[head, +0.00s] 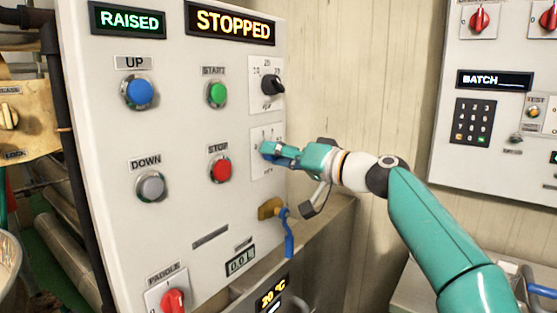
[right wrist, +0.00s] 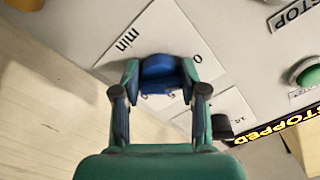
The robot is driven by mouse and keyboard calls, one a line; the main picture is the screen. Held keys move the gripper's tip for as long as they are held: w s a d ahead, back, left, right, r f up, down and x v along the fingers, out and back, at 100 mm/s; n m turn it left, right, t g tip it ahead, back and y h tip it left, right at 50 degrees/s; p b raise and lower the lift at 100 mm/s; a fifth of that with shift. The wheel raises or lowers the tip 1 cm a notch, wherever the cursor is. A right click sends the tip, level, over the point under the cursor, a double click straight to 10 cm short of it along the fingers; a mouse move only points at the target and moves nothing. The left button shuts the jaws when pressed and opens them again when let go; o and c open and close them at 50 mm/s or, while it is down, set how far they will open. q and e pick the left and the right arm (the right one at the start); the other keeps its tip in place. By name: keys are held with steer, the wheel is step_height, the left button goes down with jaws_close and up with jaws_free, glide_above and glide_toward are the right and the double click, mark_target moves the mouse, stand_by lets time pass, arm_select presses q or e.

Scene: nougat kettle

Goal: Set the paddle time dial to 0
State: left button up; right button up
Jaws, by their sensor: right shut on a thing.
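The paddle time dial is a blue knob (right wrist: 160,70) on a white plate marked "min" and "0" in the right wrist view. In the head view its plate (head: 259,170) is mostly behind my gripper, below the black dial. My right gripper (head: 271,150) reaches it from the right. In the right wrist view the two fingers (right wrist: 158,82) are closed on opposite sides of the blue knob. I cannot tell which mark the knob points to. My left gripper is not in view.
Above is a black dial (head: 272,84). To the left are the red STOP button (head: 221,168) and green START button (head: 217,94). A blue-tagged key (head: 289,240) hangs below. Displays read RAISED (head: 127,21) and STOPPED (head: 230,23). A red PADDLE knob (head: 173,301) is lower left.

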steer(key=shift+w+f+n, duration=0.1)
steer(key=shift+f+n, duration=0.25)
steer(key=shift+n, duration=0.75)
steer(key=shift+r+n, duration=0.1)
steer(key=shift+n, duration=0.5)
steer(key=shift+r, duration=0.15)
steer(key=o, duration=1.1)
steer(key=shift+d, duration=0.2)
steer(key=v, duration=1.2)
steer(key=shift+a, duration=0.1)
